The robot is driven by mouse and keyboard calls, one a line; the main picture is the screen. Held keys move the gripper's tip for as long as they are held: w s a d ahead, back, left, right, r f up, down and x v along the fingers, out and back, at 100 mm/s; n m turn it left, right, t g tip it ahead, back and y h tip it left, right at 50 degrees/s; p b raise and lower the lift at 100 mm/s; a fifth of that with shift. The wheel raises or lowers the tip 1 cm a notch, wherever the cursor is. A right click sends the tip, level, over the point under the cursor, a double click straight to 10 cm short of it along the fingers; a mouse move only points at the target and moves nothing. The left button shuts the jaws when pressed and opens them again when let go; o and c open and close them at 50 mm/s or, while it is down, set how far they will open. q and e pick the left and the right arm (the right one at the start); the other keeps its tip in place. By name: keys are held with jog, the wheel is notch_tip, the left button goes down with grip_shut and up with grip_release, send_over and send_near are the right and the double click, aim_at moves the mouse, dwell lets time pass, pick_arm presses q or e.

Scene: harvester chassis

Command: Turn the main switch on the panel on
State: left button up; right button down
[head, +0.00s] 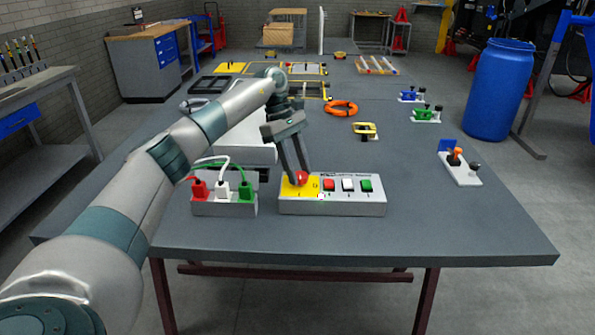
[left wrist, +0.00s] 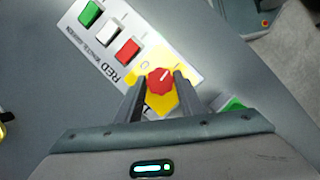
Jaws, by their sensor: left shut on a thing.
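The panel (head: 331,208) is a grey-white box on the near part of the table, with a yellow plate at its left end. The main switch (head: 301,178) is a round red knob on that yellow plate; it also shows in the left wrist view (left wrist: 160,81) with a white line on top. My left gripper (head: 298,181) reaches down over the panel and is shut on the red knob, one finger on each side. Red, white and green buttons (head: 348,185) sit to the right of the knob. My right gripper is not in view.
A socket box (head: 224,207) with red, white and green plugs and cables stands just left of the panel. A small joystick unit (head: 459,166) is at the right. An orange ring (head: 341,107) lies farther back. The table's front right is clear.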

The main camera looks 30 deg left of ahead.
pick_arm(q)
jog(key=shift+w+r+m, duration=0.1)
jog(key=shift+m, duration=0.2)
jog(key=shift+m+g, duration=0.3)
jog(key=shift+m, duration=0.2)
jog(key=o, duration=1.1)
jog(key=shift+c, duration=0.2)
